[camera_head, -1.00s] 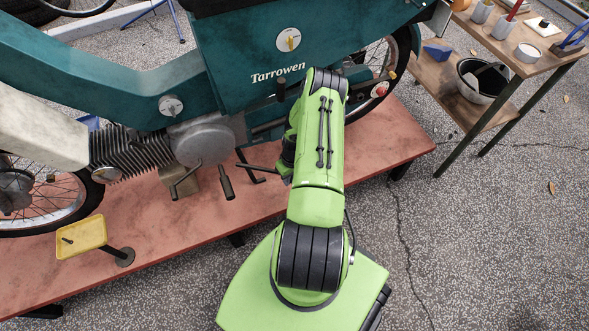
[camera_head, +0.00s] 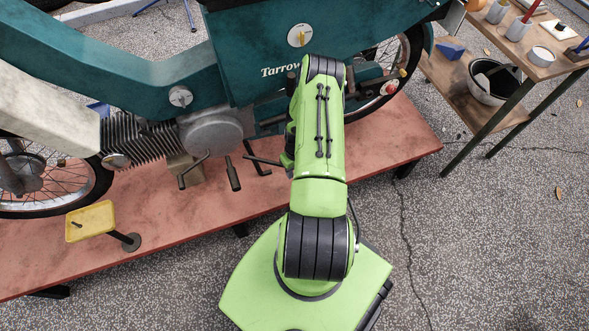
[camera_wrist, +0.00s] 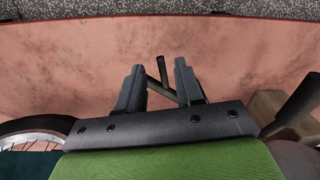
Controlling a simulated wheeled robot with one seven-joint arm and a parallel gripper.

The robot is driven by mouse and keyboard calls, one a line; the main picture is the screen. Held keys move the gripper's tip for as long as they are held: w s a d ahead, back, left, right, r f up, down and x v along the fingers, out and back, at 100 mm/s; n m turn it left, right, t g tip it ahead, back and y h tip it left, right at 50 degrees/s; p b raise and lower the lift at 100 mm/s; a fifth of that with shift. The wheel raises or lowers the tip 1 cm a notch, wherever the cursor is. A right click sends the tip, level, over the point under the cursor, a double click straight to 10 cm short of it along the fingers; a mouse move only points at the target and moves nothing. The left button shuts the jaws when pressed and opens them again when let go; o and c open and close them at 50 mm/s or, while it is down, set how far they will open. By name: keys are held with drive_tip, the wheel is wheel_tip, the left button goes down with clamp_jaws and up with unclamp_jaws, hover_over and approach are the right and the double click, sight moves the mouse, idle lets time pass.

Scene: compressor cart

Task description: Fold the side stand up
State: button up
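The side stand (camera_head: 251,160) is a thin dark leg with a short bent foot, below the teal motorbike (camera_head: 188,65) and just right of its round engine cover. It points down toward the red platform, and a thin dark bar crosses beside it. In the wrist view a dark rod that looks like the stand (camera_wrist: 162,70) shows between the two grey fingers of my gripper (camera_wrist: 157,68). The fingers are apart, with space on both sides of the rod; I cannot tell whether either touches it. In the head view my arm hides most of the gripper.
A dark pedal lever (camera_head: 233,176) hangs left of the stand; it also shows in the wrist view (camera_wrist: 298,104). The red platform (camera_head: 170,228) lies under the bike. A yellow tray (camera_head: 90,222) is at the left and a wooden table (camera_head: 470,95) at the right.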

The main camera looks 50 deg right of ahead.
wheel_tip(320, 180, up, 16)
drive_tip(key=p, duration=0.4)
drive_tip(key=shift+d+p, duration=0.4)
drive_tip(key=shift+d, duration=0.05)
drive_tip(key=shift+f, duration=0.15)
